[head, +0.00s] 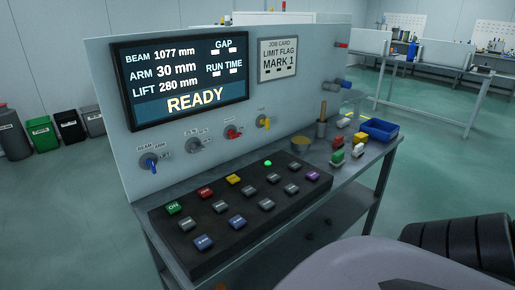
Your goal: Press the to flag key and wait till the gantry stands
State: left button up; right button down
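The key panel (215,262) is a dark sloped box on the bench, with several coloured keys. A green key (173,208) reads ON; red (205,192), yellow (233,179), purple (312,175), blue (203,242) and grey keys are also there. Their small labels are too small to read, so I cannot tell which is the to flag key. A green lamp (267,162) glows at the panel's back edge. The screen (190,80) shows BEAM 1077 mm, ARM 30 mm, LIFT 280 mm and READY. I cannot make out a gantry. Neither gripper is visible.
A job card (278,60) reads LIMIT FLAG MARK 1. Several knobs, one blue (151,163), line the upright panel. My grey and black body parts fill the lower right.

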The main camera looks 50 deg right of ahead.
aim_at(294, 165)
jog(key=z, duration=1.6)
